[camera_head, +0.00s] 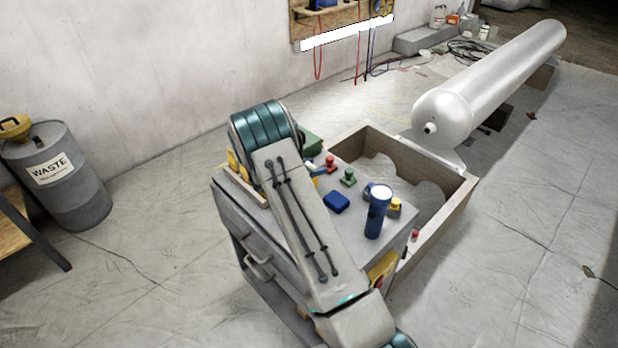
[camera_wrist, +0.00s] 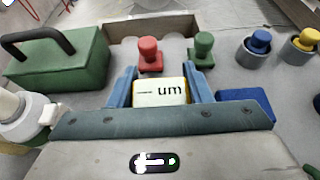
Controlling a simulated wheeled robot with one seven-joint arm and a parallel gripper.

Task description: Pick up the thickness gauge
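The thickness gauge (camera_wrist: 160,92), a yellow block with a pale face reading "um", lies between the two blue fingers of my gripper (camera_wrist: 160,85) in the wrist view. The fingers stand close against its left and right sides. I cannot tell whether they press on it or only flank it. Its lower part is hidden behind the gripper body. In the head view my arm covers most of that spot on the grey cart top (camera_head: 350,248), and the gauge cannot be made out clearly.
Near the gauge are a red stamp-like piece (camera_wrist: 149,54), a green one (camera_wrist: 203,48), a green case (camera_wrist: 58,62) and a blue box (camera_wrist: 246,100). A blue upright cylinder (camera_head: 377,213) stands near the cart's right edge. An open crate (camera_head: 456,200) adjoins the cart.

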